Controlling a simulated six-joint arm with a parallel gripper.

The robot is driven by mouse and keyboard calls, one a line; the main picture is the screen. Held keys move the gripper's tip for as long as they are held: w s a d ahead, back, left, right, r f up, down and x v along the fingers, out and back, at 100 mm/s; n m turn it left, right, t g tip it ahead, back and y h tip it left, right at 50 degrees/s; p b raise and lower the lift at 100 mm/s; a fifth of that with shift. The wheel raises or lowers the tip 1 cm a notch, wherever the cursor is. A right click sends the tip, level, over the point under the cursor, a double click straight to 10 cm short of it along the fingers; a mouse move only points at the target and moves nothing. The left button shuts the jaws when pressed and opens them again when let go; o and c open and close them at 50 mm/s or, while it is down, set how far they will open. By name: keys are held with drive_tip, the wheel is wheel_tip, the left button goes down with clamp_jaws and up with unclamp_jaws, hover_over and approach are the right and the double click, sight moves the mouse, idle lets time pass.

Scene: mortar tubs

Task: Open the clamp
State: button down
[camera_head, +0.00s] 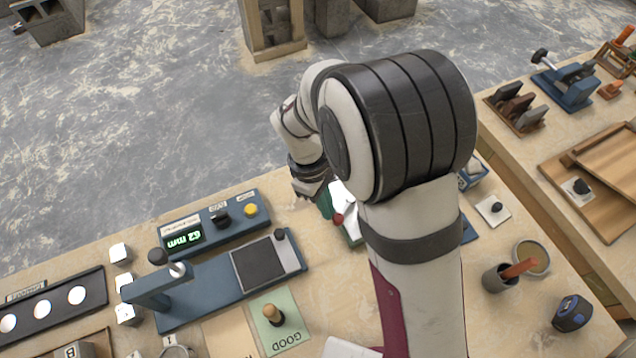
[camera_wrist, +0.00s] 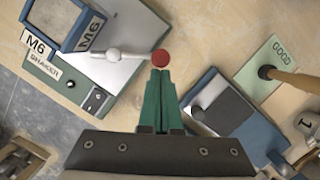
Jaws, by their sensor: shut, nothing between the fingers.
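A lever that looks like the clamp handle (camera_wrist: 135,56) lies across the pale top of the M6 shaker (camera_wrist: 120,70) in the wrist view. It has a white round pivot and a red ball knob (camera_wrist: 160,58) at its right end. In the head view the red knob (camera_head: 338,219) shows beside my arm. My gripper (camera_wrist: 160,72) has its green fingers shut and empty, with the tips right at the red knob; I cannot tell whether they touch. In the head view my arm hides most of the shaker; a green finger (camera_head: 325,204) shows.
A blue-framed M6 sieve (camera_wrist: 62,25) stands at the shaker's left end. To the left in the head view are a blue gauge stand (camera_head: 200,290), a display box (camera_head: 212,230) and a green GOOD card (camera_head: 277,322) with a wooden-handled tool. A cup (camera_head: 500,278) stands at right.

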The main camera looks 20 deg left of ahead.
sight(342, 222)
drive_tip(key=d+n, duration=0.2)
drive_tip(key=n, duration=0.1)
drive_tip(key=shift+s+t, duration=0.4)
drive_tip(key=shift+s+d+n+t, duration=0.1)
drive_tip(key=shift+d+n+t, duration=0.1)
drive_tip(key=shift+d+n, duration=0.45)
drive_tip(key=shift+d+n+t, duration=0.2)
drive_tip(key=shift+n, duration=0.75)
drive_tip(key=s+a+r, duration=0.2)
drive_tip(key=a+r, duration=0.4)
drive_tip(key=r, duration=0.4)
